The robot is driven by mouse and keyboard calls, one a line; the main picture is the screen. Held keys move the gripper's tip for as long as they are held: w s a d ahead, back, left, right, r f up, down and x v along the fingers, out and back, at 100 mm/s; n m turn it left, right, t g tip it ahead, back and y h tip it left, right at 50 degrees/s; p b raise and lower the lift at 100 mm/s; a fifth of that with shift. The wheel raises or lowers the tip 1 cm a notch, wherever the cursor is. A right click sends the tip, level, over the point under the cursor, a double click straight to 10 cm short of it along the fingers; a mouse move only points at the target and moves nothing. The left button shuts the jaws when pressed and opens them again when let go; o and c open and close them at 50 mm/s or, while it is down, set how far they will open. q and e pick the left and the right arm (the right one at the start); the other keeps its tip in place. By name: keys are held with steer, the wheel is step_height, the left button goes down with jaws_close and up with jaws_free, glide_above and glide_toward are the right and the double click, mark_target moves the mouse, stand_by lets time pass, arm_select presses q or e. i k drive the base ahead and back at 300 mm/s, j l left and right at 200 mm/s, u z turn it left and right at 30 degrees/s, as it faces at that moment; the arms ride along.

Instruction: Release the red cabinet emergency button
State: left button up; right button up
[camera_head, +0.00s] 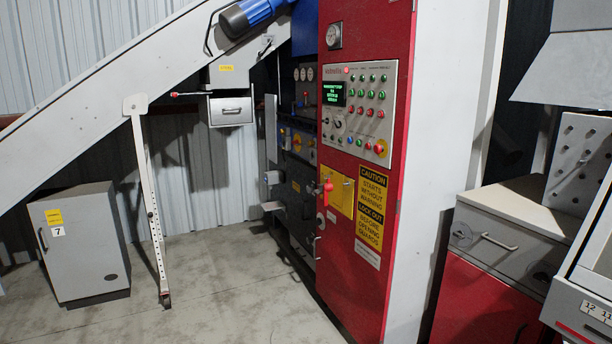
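The red cabinet (342,290) stands right of centre in the head view, with its door side facing me at an angle. A grey control panel (357,135) on its upper part carries a lit green-text display (334,94) and several green and red buttons. A larger red mushroom-shaped button (379,148), likely the emergency button, sits at the panel's lower right. Whether it is pressed in cannot be told at this size. Neither of my grippers shows in the view.
A grey cabinet marked 7 (84,250) stands at the left, near a white support leg (148,190) under the sloping conveyor (90,95). A grey-and-red unit (490,245) stands at the right. The concrete floor (235,290) before the red cabinet is clear.

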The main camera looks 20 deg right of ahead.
mark_target(377, 148)
steer(key=i, duration=1.4)
